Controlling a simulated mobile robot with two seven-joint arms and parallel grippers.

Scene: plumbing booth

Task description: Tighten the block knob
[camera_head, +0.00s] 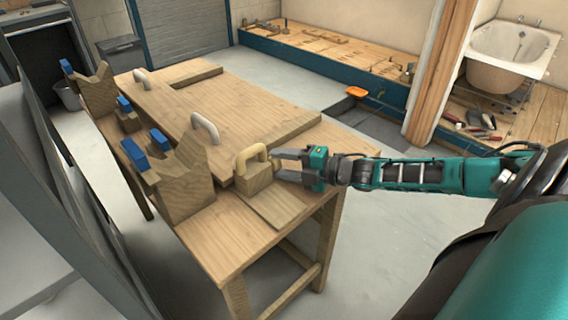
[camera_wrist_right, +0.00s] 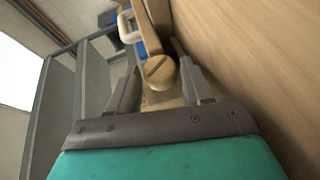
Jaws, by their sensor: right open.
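My left gripper is not in view.
The wooden workbench (camera_head: 215,235) carries a large board (camera_head: 190,110) with white handles. Notched wooden supports (camera_head: 183,185) with blue clamps (camera_head: 133,154) stand along its left side. Grey panels stand close at the left. The floor (camera_head: 400,240) right of the bench is clear.

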